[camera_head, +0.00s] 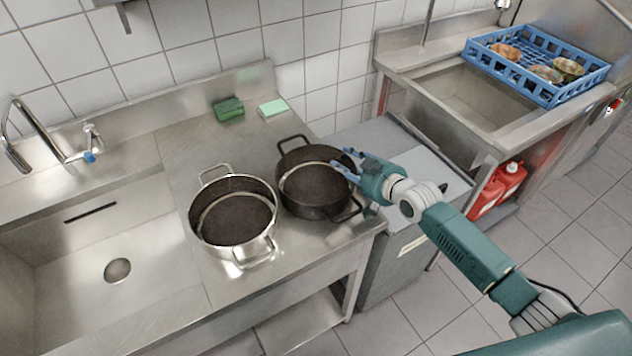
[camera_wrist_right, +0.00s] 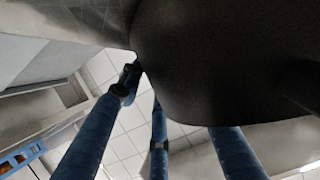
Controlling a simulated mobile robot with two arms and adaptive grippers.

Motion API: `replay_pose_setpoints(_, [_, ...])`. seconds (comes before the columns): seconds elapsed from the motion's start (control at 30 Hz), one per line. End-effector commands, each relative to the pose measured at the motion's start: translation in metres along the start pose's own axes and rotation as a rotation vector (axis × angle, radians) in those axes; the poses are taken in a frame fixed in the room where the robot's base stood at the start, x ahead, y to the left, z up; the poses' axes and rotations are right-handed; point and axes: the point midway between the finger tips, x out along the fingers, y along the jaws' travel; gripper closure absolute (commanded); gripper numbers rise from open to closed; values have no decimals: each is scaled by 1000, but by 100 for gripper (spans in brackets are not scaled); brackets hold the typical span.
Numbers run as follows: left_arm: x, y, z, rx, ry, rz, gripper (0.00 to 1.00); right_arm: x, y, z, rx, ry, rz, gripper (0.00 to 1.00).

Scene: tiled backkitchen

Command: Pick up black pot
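The black pot (camera_head: 312,188) stands upright on the steel counter, right of a silver pot, with one handle at its back and one at its front right. My right gripper (camera_head: 347,162) is at the pot's right rim, its blue fingers spread apart and pointing left. In the right wrist view the dark pot wall (camera_wrist_right: 225,60) fills the upper right, close to the open fingers (camera_wrist_right: 160,125). The right finger's tip is hidden behind the pot, and I cannot tell whether any finger touches it. My left gripper is not in view.
The silver pot (camera_head: 234,215) stands close beside the black pot. A green sponge (camera_head: 228,109) and a pale green one (camera_head: 273,107) lie behind. A sink (camera_head: 110,250) is at left. A blue crate (camera_head: 545,85) with food sits at back right.

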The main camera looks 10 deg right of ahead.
Motion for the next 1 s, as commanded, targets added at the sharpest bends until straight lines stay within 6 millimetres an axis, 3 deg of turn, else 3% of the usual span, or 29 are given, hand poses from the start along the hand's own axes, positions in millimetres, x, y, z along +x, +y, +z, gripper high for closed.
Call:
replay_pose_setpoints(0.1, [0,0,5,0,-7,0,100,0,0,0,0,0,0,67])
replay_pose_setpoints(0.27, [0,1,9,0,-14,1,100,0,0,0,0,0,0,99])
replay_pose_setpoints(0.77, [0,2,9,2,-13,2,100,-1,0,-5,3,7,-1,100])
replay_pose_setpoints(1.0, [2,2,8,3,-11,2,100,-9,-2,-25,3,10,-2,100])
